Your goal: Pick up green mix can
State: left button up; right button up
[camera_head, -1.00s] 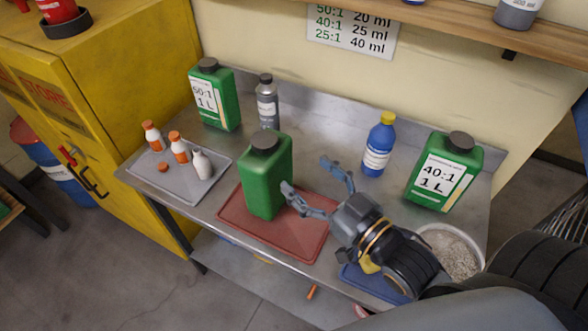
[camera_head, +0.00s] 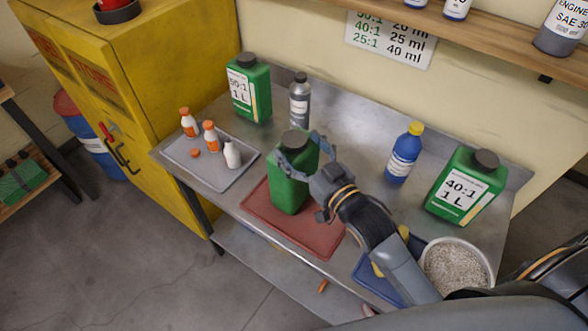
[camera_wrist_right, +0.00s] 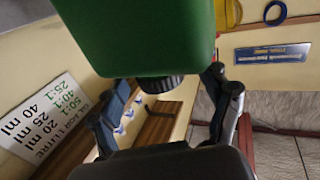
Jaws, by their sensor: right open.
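The green mix can (camera_head: 290,194) with a dark cap stands upright on a red mat (camera_head: 309,239) in the middle of the metal bench. My right gripper (camera_head: 297,154) is open at the can's upper part, its fingers spread on either side of it. In the right wrist view the can (camera_wrist_right: 150,35) and its dark cap lie between the open fingers (camera_wrist_right: 168,105). Whether the fingers touch the can is not clear. My left gripper is not in view.
A grey tray (camera_head: 205,174) with small bottles lies at left. Another green can (camera_head: 248,92) and a grey bottle (camera_head: 300,103) stand behind. A blue bottle (camera_head: 403,155), a 40:1 can (camera_head: 463,188) and a bowl (camera_head: 488,277) are at right.

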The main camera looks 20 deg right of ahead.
jog(key=shift+x, duration=1.15)
jog(key=shift+w+f, duration=0.1)
jog(key=shift+w, duration=0.05)
jog(key=shift+c, duration=1.4)
grip_shut()
jog(key=shift+r, duration=0.3)
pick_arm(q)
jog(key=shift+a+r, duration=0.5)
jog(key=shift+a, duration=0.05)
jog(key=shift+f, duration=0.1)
